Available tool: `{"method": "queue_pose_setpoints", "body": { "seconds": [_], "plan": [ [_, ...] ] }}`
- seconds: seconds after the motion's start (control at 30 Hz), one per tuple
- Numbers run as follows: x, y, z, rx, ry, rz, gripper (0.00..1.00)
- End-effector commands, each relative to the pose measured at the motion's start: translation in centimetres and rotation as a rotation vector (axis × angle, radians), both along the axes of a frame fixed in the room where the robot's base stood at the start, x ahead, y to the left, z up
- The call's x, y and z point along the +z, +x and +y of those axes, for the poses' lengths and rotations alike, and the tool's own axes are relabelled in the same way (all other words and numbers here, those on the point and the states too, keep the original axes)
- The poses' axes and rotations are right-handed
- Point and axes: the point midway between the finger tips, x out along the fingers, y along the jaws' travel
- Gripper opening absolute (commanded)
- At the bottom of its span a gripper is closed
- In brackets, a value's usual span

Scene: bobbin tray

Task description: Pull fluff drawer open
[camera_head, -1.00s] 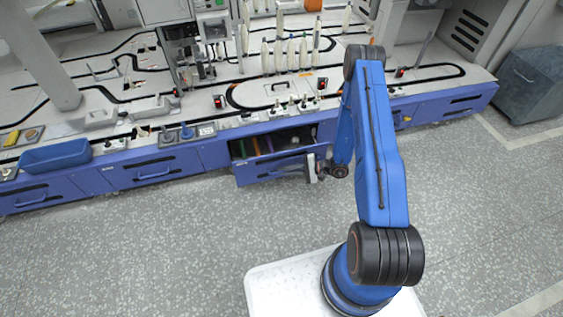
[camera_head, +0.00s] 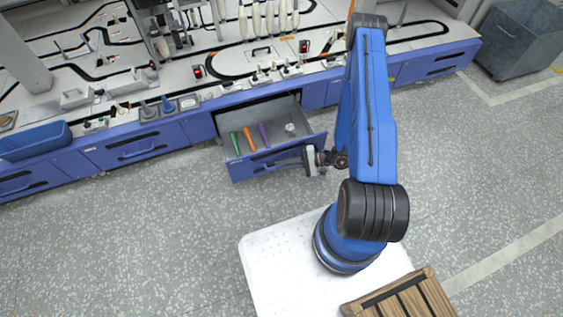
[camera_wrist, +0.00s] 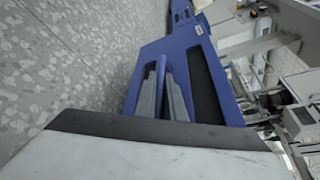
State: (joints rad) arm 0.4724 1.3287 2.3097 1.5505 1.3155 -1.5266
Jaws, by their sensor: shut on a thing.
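The blue fluff drawer (camera_head: 248,172) stands well out from the bench front in the head view. Inside it lie a green bobbin-like piece (camera_head: 235,144), an orange one (camera_head: 249,139), a purple one (camera_head: 263,135) and a small pale clump (camera_head: 290,127). My gripper (camera_head: 303,158) is at the right part of the drawer front, shut on its handle. In the wrist view the two grey fingers (camera_wrist: 163,95) reach to the blue handle (camera_wrist: 161,72) on the drawer front (camera_wrist: 205,70). The exact contact is partly hidden by the fingers.
The bench front holds other closed blue drawers (camera_head: 135,148). A blue bin (camera_head: 35,140) sits on the bench at the left. A grey container (camera_head: 520,42) stands top right. The floor before the drawer is clear.

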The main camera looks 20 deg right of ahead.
Motion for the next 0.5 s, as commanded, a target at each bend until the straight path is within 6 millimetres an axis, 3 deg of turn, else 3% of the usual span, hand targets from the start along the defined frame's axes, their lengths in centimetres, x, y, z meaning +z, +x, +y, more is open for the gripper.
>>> {"method": "queue_pose_setpoints", "body": {
  "seconds": [0.23,0.27,0.3,0.5],
  "plan": [
    [-0.02,0.11,-0.10,-0.002,-0.001,-0.001,0.00],
    [-0.03,0.11,-0.10,-0.002,-0.001,-0.001,0.12],
    [-0.03,0.12,-0.10,-0.002,-0.001,-0.001,0.17],
    [-0.02,0.09,-0.06,-0.001,0.000,-0.001,0.17]
  ]
}}
